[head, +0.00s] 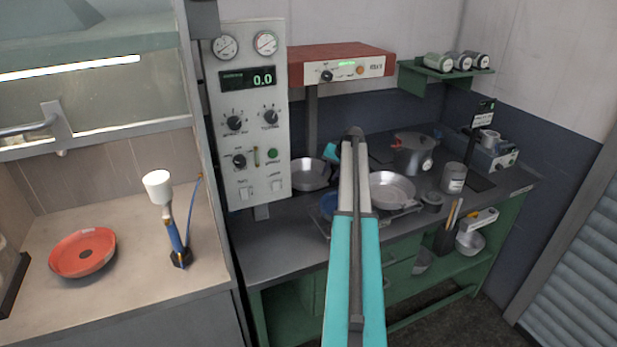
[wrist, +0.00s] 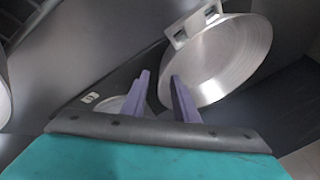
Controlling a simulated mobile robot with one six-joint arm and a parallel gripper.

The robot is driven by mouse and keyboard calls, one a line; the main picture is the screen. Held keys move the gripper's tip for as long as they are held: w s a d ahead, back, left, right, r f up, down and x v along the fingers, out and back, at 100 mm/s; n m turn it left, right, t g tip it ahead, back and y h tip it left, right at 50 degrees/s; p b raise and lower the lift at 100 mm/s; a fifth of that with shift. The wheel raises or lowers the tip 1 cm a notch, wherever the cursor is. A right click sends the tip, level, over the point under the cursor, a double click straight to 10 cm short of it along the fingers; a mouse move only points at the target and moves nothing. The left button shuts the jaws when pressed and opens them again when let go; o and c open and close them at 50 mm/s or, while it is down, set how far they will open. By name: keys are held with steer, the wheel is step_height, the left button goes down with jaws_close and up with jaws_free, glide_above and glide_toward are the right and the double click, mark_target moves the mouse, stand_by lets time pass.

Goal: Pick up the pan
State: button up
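Several silver pans are in the head view. One shallow pan (head: 312,172) sits on the dark bench left of my arm, and another round pan (head: 392,188) rests right of my arm. In the wrist view a shiny pan (wrist: 228,60) with a square bracket on its rim fills the upper right; I cannot tell for certain which pan it is. My gripper (wrist: 160,82) has two purple fingers apart with nothing seen between them. The pan lies just beyond and right of the fingers. In the head view my arm mostly hides the gripper.
A lidded pot (head: 412,155) and a metal can (head: 453,178) stand on the bench at right. A tall control panel (head: 252,110) stands left of the bench. A red dish (head: 83,252) lies on the left counter. The bench front left is clear.

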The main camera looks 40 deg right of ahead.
stand_by(0.5)
jaws_close()
